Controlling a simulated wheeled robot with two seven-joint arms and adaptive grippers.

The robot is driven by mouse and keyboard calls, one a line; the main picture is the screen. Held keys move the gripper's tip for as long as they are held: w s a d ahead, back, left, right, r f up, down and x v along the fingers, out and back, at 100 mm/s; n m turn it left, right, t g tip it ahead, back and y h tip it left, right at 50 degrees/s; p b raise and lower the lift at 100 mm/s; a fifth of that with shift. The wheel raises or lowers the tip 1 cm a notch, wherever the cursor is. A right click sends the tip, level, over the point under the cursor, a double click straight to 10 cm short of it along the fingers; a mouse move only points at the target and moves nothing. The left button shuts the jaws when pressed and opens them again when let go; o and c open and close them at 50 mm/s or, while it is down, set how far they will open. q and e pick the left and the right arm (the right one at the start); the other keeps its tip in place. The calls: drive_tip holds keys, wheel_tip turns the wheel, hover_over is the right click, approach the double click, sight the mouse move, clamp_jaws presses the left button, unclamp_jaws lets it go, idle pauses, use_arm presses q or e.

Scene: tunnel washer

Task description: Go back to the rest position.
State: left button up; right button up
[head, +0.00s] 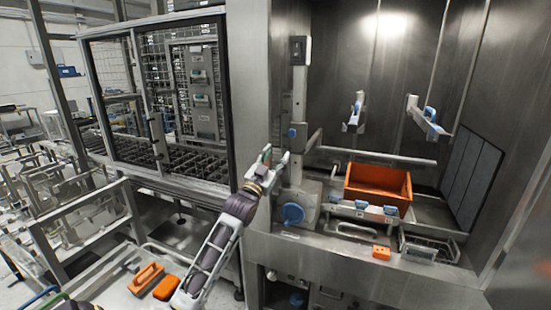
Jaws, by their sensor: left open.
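My left arm comes in from the bottom and reaches up to the front left corner of the steel washing bay. My left gripper (268,158) is open, close in the picture to the bay's left post and the grey lever hardware there. I cannot tell whether it touches them. Nothing shows between its fingers. My right gripper is out of view.
An orange bin (378,186) stands inside the bay, with a small orange block (381,253) on the front ledge. Orange-handled brush (146,278) and orange block (166,288) lie at lower left. A caged conveyor (160,110) stands left.

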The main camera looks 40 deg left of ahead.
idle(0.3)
use_arm(q)
drive_tip(key=w+f+g, duration=0.3)
drive_tip(key=f+g, duration=0.3)
drive_tip(key=f, duration=2.6)
drive_tip(key=s+d+f+g, duration=0.2)
drive_tip(key=s+f, duration=0.1)
drive_tip(key=f, duration=0.7)
drive_tip(key=s+d+f+g+h+b, duration=0.15)
drive_tip(key=s+f, duration=0.25)
drive_tip(key=f, duration=0.5)
drive_tip(key=s+d+f+g+p, duration=0.1)
drive_tip(key=s+d+f+g, duration=0.15)
drive_tip(key=f, duration=0.75)
drive_tip(key=s+d+f+g, duration=0.2)
drive_tip(key=s+d+f, duration=0.1)
drive_tip(key=s+f, duration=0.8)
drive_tip(key=s+d+f+g, duration=0.2)
drive_tip(key=s+d+f, duration=0.1)
drive_tip(key=s+f, duration=0.75)
drive_tip(key=s+d+f+g, duration=0.1)
drive_tip(key=s+d+f, duration=0.1)
drive_tip(key=s, duration=0.7)
drive_tip(key=s+d+f+g+h+b, duration=0.1)
drive_tip(key=s+f, duration=0.4)
drive_tip(key=s, duration=0.5)
drive_tip(key=s+d+f+g, duration=0.3)
drive_tip(key=s, duration=0.7)
drive_tip(key=shift+d+f+m, duration=0.3)
drive_tip(key=shift+d+f, duration=0.1)
